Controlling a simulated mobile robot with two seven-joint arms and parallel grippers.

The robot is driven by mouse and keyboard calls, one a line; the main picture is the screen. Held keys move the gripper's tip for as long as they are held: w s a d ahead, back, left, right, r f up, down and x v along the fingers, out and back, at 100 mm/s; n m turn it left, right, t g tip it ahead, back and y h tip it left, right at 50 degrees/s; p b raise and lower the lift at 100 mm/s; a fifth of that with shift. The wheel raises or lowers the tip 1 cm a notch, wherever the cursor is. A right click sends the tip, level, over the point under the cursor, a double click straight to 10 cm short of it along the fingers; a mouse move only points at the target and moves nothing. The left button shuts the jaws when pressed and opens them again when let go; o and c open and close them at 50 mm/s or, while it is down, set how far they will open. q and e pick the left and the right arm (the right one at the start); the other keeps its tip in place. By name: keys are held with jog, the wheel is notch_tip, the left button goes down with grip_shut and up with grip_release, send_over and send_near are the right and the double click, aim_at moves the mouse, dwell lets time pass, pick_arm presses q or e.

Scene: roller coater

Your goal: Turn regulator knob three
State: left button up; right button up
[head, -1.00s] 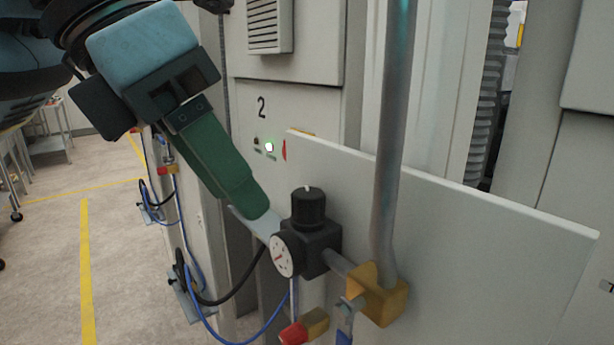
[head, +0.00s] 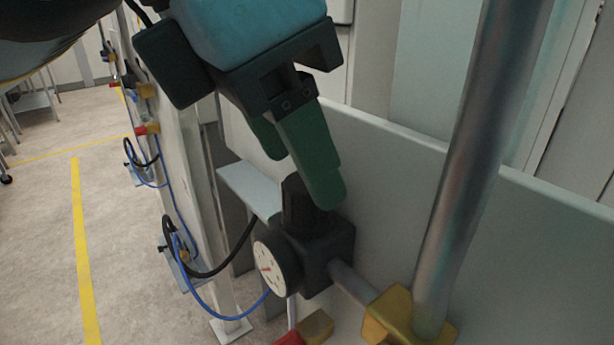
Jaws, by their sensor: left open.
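The black regulator (head: 328,250) with its round white gauge (head: 275,268) is mounted in front of the grey panel in the head view. Its black knob (head: 296,205) stands upright on top and is partly hidden by a green finger. My left gripper (head: 300,180) is open, reaching down from above. One green finger overlaps the knob's right side in the picture, and the other ends above and left of it. I cannot tell whether either finger touches the knob. My right gripper is not in view.
A thick grey vertical pipe (head: 481,150) ends in a yellow fitting (head: 405,318) right of the regulator. The grey panel (head: 410,215) stands behind. A red valve part (head: 290,338), black and blue hoses (head: 215,305) lie low. Open floor is at left.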

aim_at(307, 203)
pick_arm(q)
jog(key=shift+x, duration=1.8)
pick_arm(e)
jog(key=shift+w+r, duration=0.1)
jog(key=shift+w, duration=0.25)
pick_arm(q)
jog(key=c, duration=1)
jog(key=n+t+p, duration=0.1)
jog(key=n, duration=0.2)
jog(key=shift+r+y+p, duration=0.15)
jog(key=shift+y+p, duration=0.15)
jog(key=shift+p, duration=0.05)
jog(key=shift+n, duration=0.6)
jog(key=shift+p, duration=0.3)
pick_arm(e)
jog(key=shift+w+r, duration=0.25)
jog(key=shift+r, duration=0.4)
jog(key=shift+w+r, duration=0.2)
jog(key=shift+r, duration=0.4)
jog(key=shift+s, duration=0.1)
pick_arm(q)
jog(key=o, duration=1)
